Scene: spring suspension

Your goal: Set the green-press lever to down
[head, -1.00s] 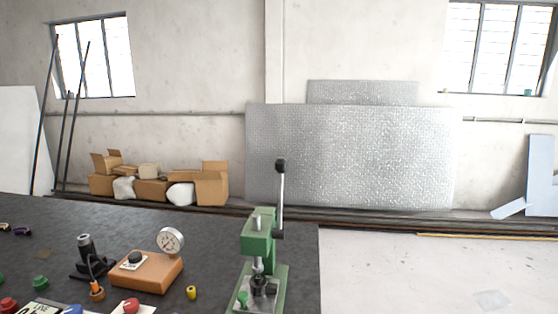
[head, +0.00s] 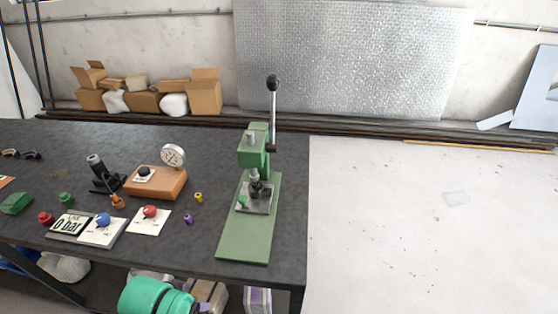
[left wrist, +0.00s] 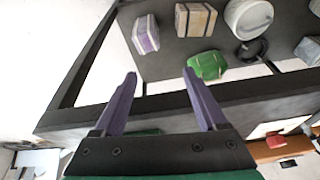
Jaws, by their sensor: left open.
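The green press (head: 257,150) stands on the dark workbench near its right end, on a long green base plate (head: 245,240). Its lever (head: 273,115) is on the right side and points straight up, with a black knob (head: 272,82) at the top. Nothing touches the lever. My left gripper (left wrist: 160,78) shows in the left wrist view with its two purple fingers apart and nothing between them. In that view it is by the bench edge, with the lower shelf beyond. The press lever cannot be made out there. My right gripper is not in view.
On the workbench (head: 290,210), left of the press, are an orange gauge block (head: 155,183), a black stand (head: 103,175), cards with knobs and small caps. Boxes (left wrist: 195,19) lie on the shelf below. Free floor is right of the bench.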

